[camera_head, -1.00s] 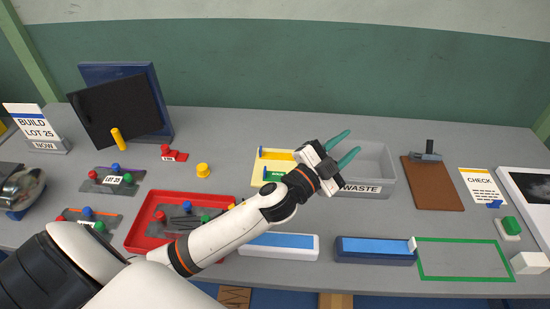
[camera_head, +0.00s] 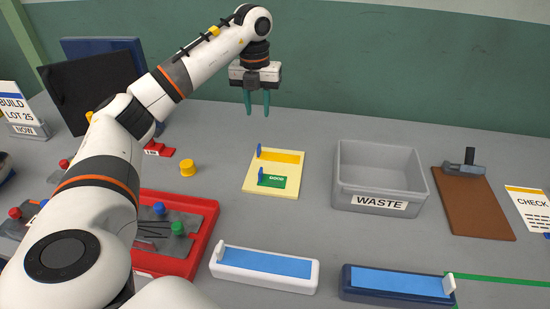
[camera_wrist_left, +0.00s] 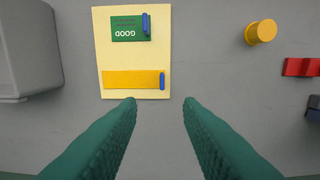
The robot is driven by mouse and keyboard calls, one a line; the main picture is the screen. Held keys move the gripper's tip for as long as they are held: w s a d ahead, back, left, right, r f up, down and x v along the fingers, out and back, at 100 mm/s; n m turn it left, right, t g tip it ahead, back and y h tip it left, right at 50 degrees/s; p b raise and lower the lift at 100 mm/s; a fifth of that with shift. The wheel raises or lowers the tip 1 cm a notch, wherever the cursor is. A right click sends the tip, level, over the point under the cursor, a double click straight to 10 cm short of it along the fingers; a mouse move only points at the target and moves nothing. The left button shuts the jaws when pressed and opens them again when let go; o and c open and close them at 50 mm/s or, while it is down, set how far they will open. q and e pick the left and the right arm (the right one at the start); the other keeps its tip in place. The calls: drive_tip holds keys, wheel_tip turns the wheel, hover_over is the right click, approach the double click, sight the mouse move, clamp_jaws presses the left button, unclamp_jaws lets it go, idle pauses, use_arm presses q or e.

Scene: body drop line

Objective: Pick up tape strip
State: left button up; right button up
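An orange-yellow strip (camera_head: 282,156) with a blue tab (camera_head: 259,151) lies on a pale yellow card (camera_head: 288,189), which I take to be the tape strip. A green GOOD label (camera_head: 273,181) with its own blue tab lies on the same card. My left gripper (camera_head: 257,108) is open and empty, pointing down, raised above the table around the card. In the left wrist view the orange strip (camera_wrist_left: 130,79) lies just beyond the fingertips (camera_wrist_left: 159,101), its blue tab (camera_wrist_left: 162,81) roughly between them. My right gripper is out of view.
A grey WASTE bin (camera_head: 348,190) stands right of the card, a yellow knob (camera_head: 187,167) left of it. A red tray (camera_head: 207,235) with parts, a white tray (camera_head: 264,275) and a navy tray (camera_head: 398,296) lie nearer. A clipboard (camera_head: 474,205) lies right.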

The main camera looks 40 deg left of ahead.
use_arm(q)
hover_over(259, 146)
drive_tip(key=f, duration=0.6)
drive_tip(key=shift+s+a+p, duration=0.1)
drive_tip(key=shift+a+p, duration=0.1)
drive_tip(key=shift+p, duration=0.15)
wheel_tip(259, 146, down, 6)
drive_tip(key=shift+d+r+p, duration=0.15)
drive_tip(key=shift+p, duration=0.5)
clamp_jaws()
